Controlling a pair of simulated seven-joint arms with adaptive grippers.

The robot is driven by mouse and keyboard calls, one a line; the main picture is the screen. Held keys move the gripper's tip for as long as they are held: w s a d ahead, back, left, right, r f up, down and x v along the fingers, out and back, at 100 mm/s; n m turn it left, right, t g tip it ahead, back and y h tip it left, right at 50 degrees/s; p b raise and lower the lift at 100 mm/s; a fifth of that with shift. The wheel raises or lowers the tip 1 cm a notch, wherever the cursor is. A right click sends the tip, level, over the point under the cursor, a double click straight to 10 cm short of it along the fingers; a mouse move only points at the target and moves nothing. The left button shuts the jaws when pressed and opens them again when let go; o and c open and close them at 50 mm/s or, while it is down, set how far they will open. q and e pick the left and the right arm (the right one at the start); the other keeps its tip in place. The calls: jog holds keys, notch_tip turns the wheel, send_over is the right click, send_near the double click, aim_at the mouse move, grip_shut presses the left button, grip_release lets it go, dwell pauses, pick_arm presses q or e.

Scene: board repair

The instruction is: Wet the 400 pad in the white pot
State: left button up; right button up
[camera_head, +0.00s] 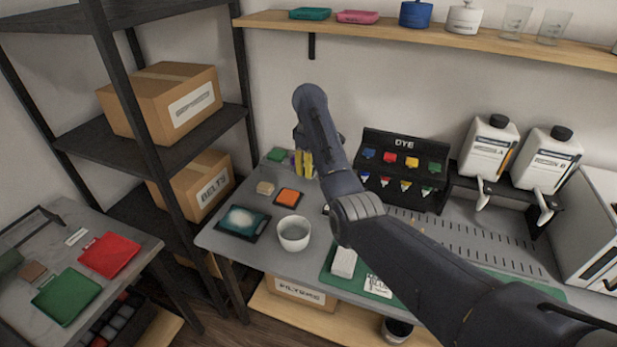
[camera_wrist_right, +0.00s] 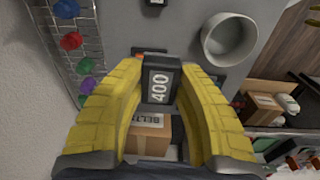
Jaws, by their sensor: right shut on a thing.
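My right gripper (camera_head: 303,164) has yellow fingers and is above the back left part of the grey bench. In the right wrist view its fingers (camera_wrist_right: 160,90) are shut on the dark 400 pad (camera_wrist_right: 159,85), with the white number facing the camera. The white pot (camera_head: 294,234) stands upright on the bench, nearer the front than the gripper. In the right wrist view the pot (camera_wrist_right: 230,40) is at the upper right, apart from the pad. Its inside looks pale; I cannot tell the water level. My left gripper is not in view.
The dye rack (camera_head: 405,155) and white bottles (camera_head: 487,150) stand right. A shelf (camera_head: 350,27) runs above. A black rack stands left.

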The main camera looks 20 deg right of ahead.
jog(key=t, duration=0.1)
send_over(296, 228)
jog(key=w+d, duration=0.1)
jog(key=w, duration=0.1)
notch_tip(296, 228, down, 3)
jog(key=s+a+f+t+y, duration=0.1)
jog(key=s+a+f+t, duration=0.1)
jog(key=s, duration=0.5)
jog(key=shift+d+f, duration=0.1)
jog(key=shift+f, duration=4.3)
notch_tip(296, 228, up, 7)
